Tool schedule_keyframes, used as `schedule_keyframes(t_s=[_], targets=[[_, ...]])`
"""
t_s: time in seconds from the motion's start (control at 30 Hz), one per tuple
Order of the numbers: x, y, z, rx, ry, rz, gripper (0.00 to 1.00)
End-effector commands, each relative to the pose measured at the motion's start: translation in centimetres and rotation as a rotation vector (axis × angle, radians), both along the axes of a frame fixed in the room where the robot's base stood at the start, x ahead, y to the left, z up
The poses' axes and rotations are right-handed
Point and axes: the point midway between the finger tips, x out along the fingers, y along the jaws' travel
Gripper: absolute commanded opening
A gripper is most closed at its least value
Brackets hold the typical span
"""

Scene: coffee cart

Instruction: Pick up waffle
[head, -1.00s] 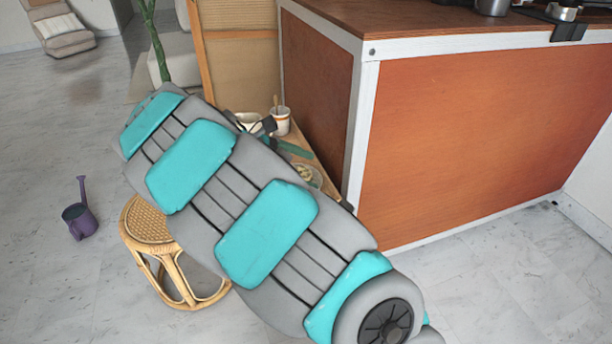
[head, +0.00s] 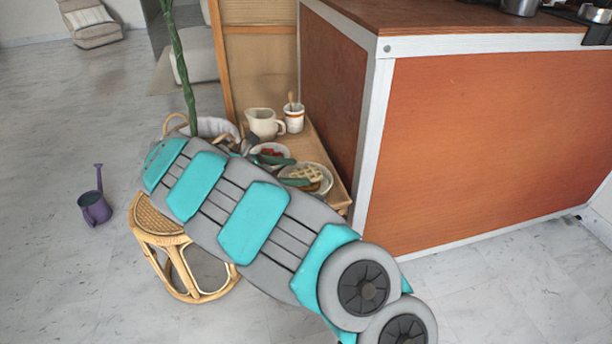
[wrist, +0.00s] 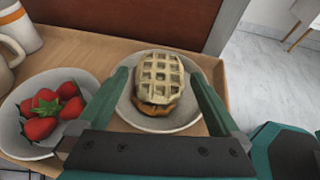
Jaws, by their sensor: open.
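The waffle (wrist: 160,76) lies on a round plate (wrist: 190,118) in the middle of the wrist view, with a browner piece under its near edge. In the head view the waffle (head: 306,173) sits near the front right of a small wooden table, partly hidden by my gripper. My gripper (wrist: 160,82) is open, with its two green fingers on either side of the plate in the wrist view and the waffle between their tips in the picture. I cannot tell how far the fingertips are above the plate. In the head view my arm covers the near side.
A bowl of strawberries (wrist: 45,108) stands left of the plate. A pitcher (head: 264,123) and an orange-and-white cup (head: 294,118) stand farther back. The orange cart (head: 480,150) rises close to the right of the table. A rattan stool (head: 160,225) and purple watering can (head: 95,207) are on the floor.

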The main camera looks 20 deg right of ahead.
Motion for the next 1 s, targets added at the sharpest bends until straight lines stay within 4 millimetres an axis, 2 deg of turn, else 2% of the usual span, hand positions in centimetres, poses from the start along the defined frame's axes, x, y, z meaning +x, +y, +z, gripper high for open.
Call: schedule_keyframes(t_s=[0.2, 0.43, 1.0], targets=[[0.3, -2.8, -1.1, -0.001, 0.001, -0.004, 1.00], [0.4, -3.0, -1.2, 0.000, -0.001, 0.000, 1.00], [0.4, -3.0, -1.2, 0.001, -0.001, 0.000, 0.37]])
